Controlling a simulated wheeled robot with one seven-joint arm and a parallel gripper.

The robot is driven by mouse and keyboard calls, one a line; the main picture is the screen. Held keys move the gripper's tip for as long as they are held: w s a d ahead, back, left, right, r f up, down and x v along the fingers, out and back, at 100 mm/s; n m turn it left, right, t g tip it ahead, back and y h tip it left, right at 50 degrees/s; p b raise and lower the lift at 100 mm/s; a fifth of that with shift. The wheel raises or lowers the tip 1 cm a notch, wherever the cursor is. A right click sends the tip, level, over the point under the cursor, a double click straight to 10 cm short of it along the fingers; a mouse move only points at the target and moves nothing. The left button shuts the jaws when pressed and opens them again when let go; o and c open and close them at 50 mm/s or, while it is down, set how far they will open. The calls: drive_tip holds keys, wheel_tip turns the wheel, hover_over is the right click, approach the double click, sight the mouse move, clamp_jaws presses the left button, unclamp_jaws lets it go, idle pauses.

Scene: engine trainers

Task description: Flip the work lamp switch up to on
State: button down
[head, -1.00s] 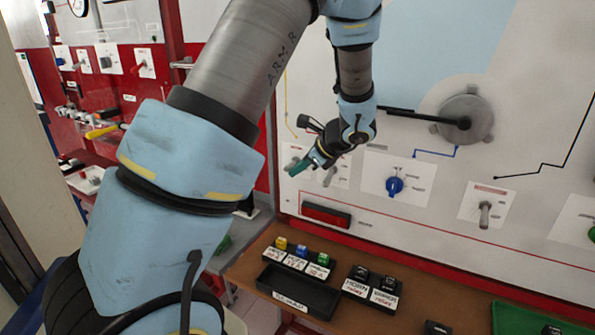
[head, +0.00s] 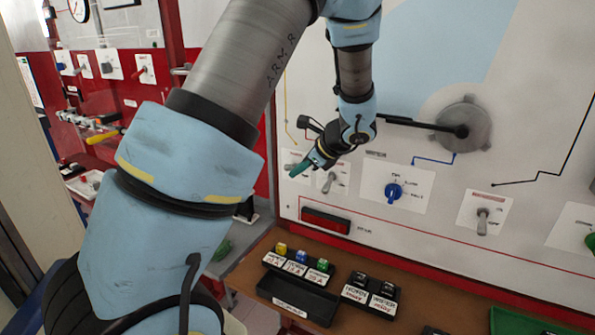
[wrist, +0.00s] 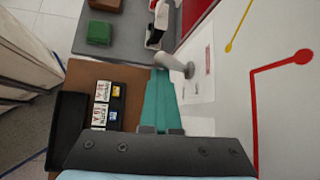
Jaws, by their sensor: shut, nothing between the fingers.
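My gripper (head: 300,168) is shut and empty, its teal fingers in front of the lower left of the white panel. A grey toggle switch (head: 328,182) on a white plate sits just right of and below the fingers in the head view. In the wrist view a grey switch lever (wrist: 176,65) lies right at the fingertips (wrist: 160,75); I cannot tell whether they touch. Another grey toggle (head: 483,221) stands farther right with its lever hanging down. The plate labels are too small to read, so I cannot tell which is the work lamp switch.
A blue rotary knob (head: 393,191) sits between the two toggles. A black lever on a round grey hub (head: 462,130) sticks out above. A red bar (head: 326,219) is mounted low on the panel. Black trays (head: 297,298) with small coloured parts lie on the brown shelf below.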

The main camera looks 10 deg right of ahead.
drive_tip(key=shift+r, duration=0.25)
drive_tip(key=b+v, duration=0.2)
drive_tip(key=v, duration=0.8)
drive_tip(key=shift+s+d, duration=0.2)
drive_tip(key=s+a+f+n+g+h, duration=0.1)
drive_tip(key=s+a+f+n+h, duration=0.1)
drive_tip(key=a+n, duration=0.5)
drive_tip(key=s+a+f+n+g+h, duration=0.2)
drive_tip(key=s+a+n, duration=0.3)
drive_tip(key=a+n, duration=0.3)
drive_tip(key=s+a+f+n+g+h, duration=0.2)
drive_tip(key=s+a+f+n, duration=0.2)
drive_tip(key=a+n, duration=0.4)
drive_tip(key=shift+s, duration=0.15)
